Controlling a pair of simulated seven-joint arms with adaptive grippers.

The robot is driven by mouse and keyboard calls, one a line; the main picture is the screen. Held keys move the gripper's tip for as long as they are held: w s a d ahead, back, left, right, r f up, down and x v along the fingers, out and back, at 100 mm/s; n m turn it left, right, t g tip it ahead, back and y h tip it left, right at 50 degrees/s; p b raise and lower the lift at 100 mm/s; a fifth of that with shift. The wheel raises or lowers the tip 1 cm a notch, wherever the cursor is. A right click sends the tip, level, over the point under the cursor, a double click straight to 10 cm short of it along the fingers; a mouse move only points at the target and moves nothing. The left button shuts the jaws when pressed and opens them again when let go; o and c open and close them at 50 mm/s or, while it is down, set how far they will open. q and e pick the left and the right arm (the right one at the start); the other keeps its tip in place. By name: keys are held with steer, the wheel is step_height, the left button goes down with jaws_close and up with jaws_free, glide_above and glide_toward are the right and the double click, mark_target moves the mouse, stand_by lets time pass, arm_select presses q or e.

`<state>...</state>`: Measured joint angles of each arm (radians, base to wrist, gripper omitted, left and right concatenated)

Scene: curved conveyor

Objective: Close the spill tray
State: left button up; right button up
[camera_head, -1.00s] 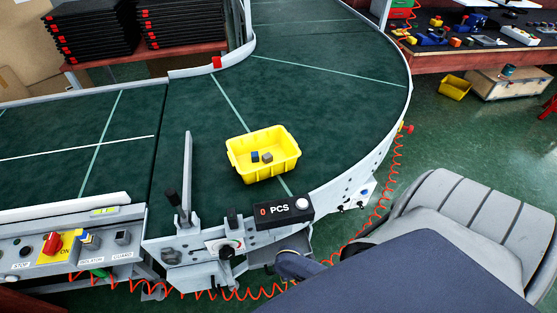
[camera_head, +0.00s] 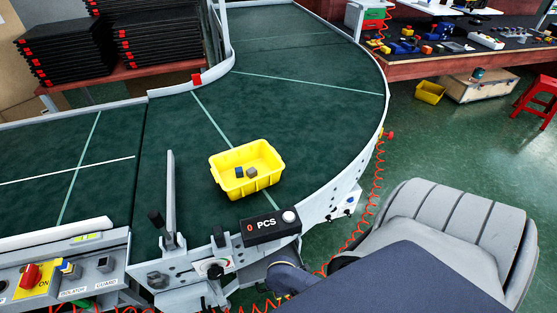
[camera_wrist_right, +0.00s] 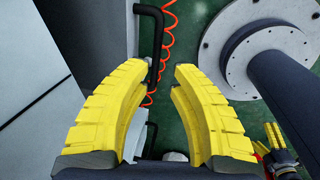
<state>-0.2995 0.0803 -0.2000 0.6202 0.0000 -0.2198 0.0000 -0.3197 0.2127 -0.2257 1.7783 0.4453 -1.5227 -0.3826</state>
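I cannot pick out the spill tray for certain. A grey panel (camera_head: 252,274) shows low under the conveyor's near edge in the head view, partly hidden by a dark arm part. Neither gripper shows in the head view, and I cannot make out my left gripper.
A yellow bin (camera_head: 247,183) with two small blocks stands on the curved green conveyor (camera_head: 290,110). A counter reading "0 PCS" (camera_head: 270,228) sits at its near edge. A red coiled cable (camera_head: 372,190) hangs along the outer side. A control panel (camera_head: 60,275) is at lower left.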

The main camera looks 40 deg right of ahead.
steer(key=shift+s+a+r, duration=0.1)
steer(key=shift+s+r, duration=0.05)
steer(key=shift+r, duration=0.7)
steer(key=shift+s+a+r, duration=0.1)
steer(key=shift+s+r, duration=0.1)
steer(key=shift+r, duration=0.65)
steer(key=shift+s+a+r, duration=0.1)
steer(key=shift+s+r, duration=0.05)
steer(key=shift+r, duration=0.7)
steer(key=shift+c, duration=0.4)
